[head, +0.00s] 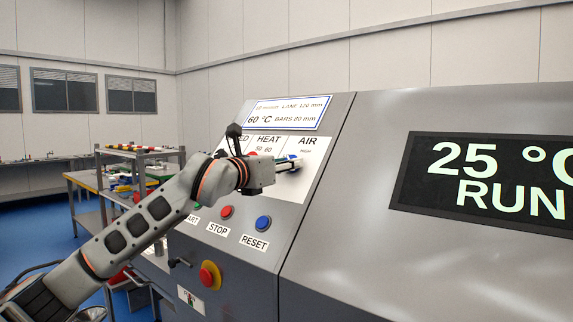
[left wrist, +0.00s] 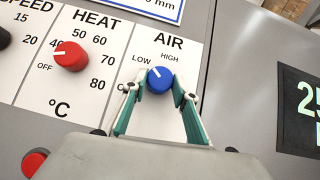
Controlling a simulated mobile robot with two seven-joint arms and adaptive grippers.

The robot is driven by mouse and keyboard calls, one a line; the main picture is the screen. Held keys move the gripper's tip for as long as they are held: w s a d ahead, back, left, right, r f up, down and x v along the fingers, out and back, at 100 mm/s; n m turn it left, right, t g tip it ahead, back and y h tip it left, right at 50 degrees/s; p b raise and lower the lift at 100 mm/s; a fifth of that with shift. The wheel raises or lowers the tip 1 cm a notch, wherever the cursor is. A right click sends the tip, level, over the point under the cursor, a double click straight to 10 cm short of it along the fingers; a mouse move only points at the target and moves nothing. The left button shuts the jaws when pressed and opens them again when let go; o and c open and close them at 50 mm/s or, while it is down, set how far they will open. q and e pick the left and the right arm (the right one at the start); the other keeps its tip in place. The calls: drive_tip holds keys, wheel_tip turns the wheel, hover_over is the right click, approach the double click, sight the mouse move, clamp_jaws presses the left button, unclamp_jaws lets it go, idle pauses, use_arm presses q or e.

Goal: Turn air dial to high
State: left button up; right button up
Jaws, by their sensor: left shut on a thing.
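The blue air dial (left wrist: 160,82) sits on the white AIR panel between the labels LOW and HIGH above it. Its white pointer mark leans up and left, toward LOW. My left gripper (left wrist: 158,88) is shut on the dial, with one green-padded finger on each side. In the head view my left gripper (head: 290,163) reaches the AIR panel from the left and mostly hides the dial. My right gripper is in neither view.
The red heat dial (left wrist: 70,56) is left of the air dial. Below are a red stop button (head: 227,212), a blue reset button (head: 263,222) and a red emergency knob (head: 210,275). A display (head: 480,180) reading 25 °C RUN is at the right.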

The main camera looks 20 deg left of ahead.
use_arm(q)
drive_tip(key=shift+m, duration=0.3)
drive_tip(key=shift+a+r+m+g+h+p, duration=0.15)
drive_tip(key=shift+m+g+h+p, duration=0.2)
drive_tip(key=shift+m+h, duration=0.55)
drive_tip(key=shift+a+r+m+g+h+p, duration=0.2)
drive_tip(key=shift+m+h+p, duration=0.35)
drive_tip(key=shift+m, duration=0.55)
drive_tip(key=m+g+h+p, duration=0.1)
drive_tip(key=m, duration=0.1)
drive_tip(key=m+g+h+p, duration=0.1)
drive_tip(key=m, duration=0.1)
drive_tip(key=m+g+h+p, duration=0.1)
drive_tip(key=shift+w+a+m+g+p, duration=0.1)
drive_tip(key=shift+w+m+g+p, duration=0.2)
drive_tip(key=shift+m, duration=0.1)
drive_tip(key=m+g+h+p, duration=0.1)
drive_tip(key=m+g+p, duration=0.1)
drive_tip(key=m, duration=0.1)
drive_tip(key=shift+a+m+p, duration=0.1)
drive_tip(key=shift+m+p, duration=0.2)
drive_tip(key=shift+m, duration=0.1)
drive_tip(key=shift+w+g, duration=0.1)
drive_tip(key=shift+g, duration=0.15)
drive_tip(key=shift+m+g+h+p, duration=0.25)
drive_tip(key=shift+m+g+p, duration=0.15)
drive_tip(key=shift+m+p, duration=0.4)
drive_tip(key=shift+f, duration=0.1)
